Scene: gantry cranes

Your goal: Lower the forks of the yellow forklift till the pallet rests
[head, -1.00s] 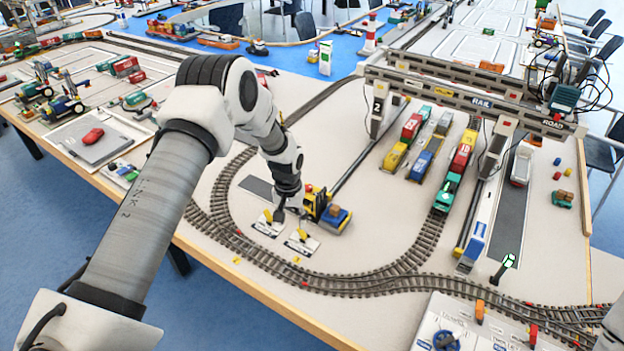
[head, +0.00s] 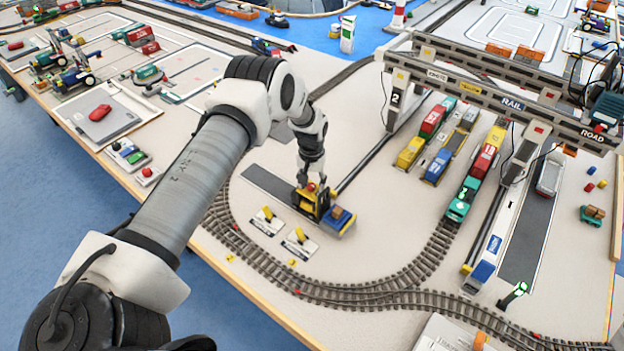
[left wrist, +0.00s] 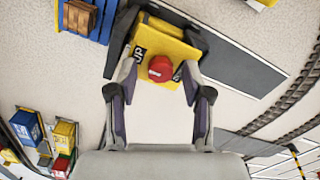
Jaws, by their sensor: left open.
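The yellow forklift (head: 318,210) stands on the pale tabletop in the middle of the head view, by the end of a dark grey strip. A blue pallet (head: 344,228) with a brown box on it is at its fork side; I cannot tell its height above the table. My left gripper (head: 312,182) is open, just above the forklift. In the left wrist view, a red knob (left wrist: 160,68) on the forklift's yellow top (left wrist: 172,42) shows between and just beyond the open fingers (left wrist: 160,84). An "UP" label lies beside the knob. My right gripper is out of view.
Two small plates with yellow levers (head: 267,220) (head: 299,241) lie just in front of the forklift. Curved railway track (head: 350,292) runs around this area. A grey gantry crane (head: 470,88) spans container rows on the right.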

